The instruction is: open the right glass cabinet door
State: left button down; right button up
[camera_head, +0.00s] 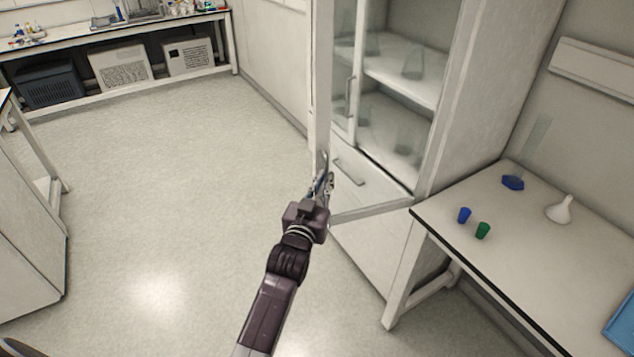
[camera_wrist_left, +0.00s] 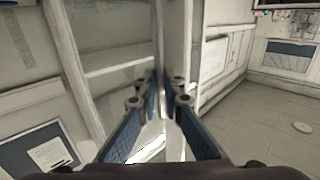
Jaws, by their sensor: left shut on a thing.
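The glass cabinet (camera_head: 475,90) stands at the right of centre in the head view. Its right glass door stands swung out toward me, with its bottom rail (camera_head: 372,210) reaching from the cabinet's right side to my gripper. Glassware shows on the shelves through the glass. My left gripper (camera_head: 325,178) is at the free edge of this door, low on its upright frame (camera_head: 321,75), and is shut on the door handle. In the left wrist view the fingers (camera_wrist_left: 160,103) close around an upright bar in front of the door frame (camera_wrist_left: 176,45). The handle is mostly hidden by the fingers.
The closed left door's handle (camera_head: 349,97) and a drawer handle (camera_head: 348,170) show behind the open door. A table (camera_head: 510,255) with blue and green cups (camera_head: 483,231) and a white funnel (camera_head: 560,210) stands at right. The floor (camera_head: 170,200) at left is clear.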

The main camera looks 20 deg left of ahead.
pick_arm(q)
jog(key=shift+w+d+r, duration=0.15)
jog(key=shift+d+r, duration=0.25)
jog(key=shift+d, duration=0.05)
jog(key=c, duration=2.4)
grip_release()
jog(key=o, duration=0.3)
jog(key=shift+w+d+f, duration=0.1)
jog(key=shift+w+d, duration=0.05)
jog(key=shift+d, duration=0.1)
jog(key=shift+d+f, duration=0.1)
jog(key=shift+d, duration=0.1)
jog(key=shift+a+f, duration=0.1)
jog(key=shift+a, duration=0.05)
jog(key=s, duration=1.2)
jog(key=shift+d, duration=0.2)
pick_arm(e)
jog(key=shift+w+a, duration=0.1)
jog(key=shift+w, duration=0.05)
